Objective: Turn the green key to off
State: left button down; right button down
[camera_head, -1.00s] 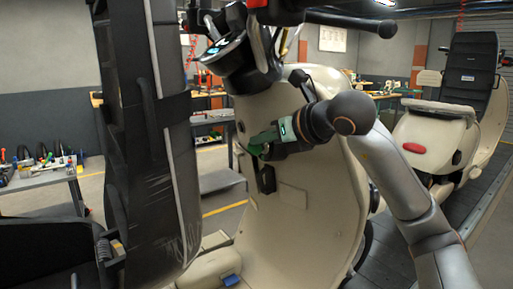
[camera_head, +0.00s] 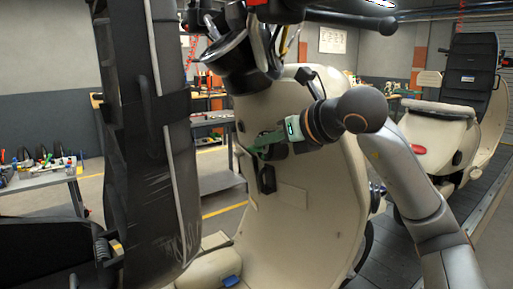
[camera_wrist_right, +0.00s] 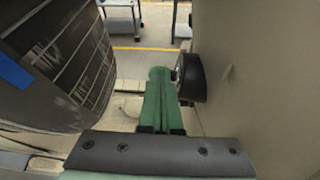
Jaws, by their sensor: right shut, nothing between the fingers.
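The cream scooter (camera_head: 310,220) stands in front of me with its inner panel facing me. My right gripper (camera_head: 257,146) has green fingers and reaches in from the right to the upper panel. In the right wrist view the fingers (camera_wrist_right: 158,98) are shut together with nothing between them. Their tips are beside a round black lock housing (camera_wrist_right: 192,78) on the panel; I cannot tell whether they touch it. I cannot pick out the green key from the green fingers, so its angle is unclear. The dashboard display (camera_head: 222,48) looks dark. My left gripper is not in view.
A large black upright seat part (camera_head: 150,130) fills the left of the head view. A black hook (camera_head: 266,180) sticks out below the gripper. Another scooter (camera_head: 440,135) stands behind on the slat conveyor. A tool bench (camera_head: 40,180) is at far left.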

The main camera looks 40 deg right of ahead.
jog(key=v, duration=0.7)
jog(key=shift+w+r, duration=0.25)
jog(key=shift+r, duration=0.15)
dwell(0.7)
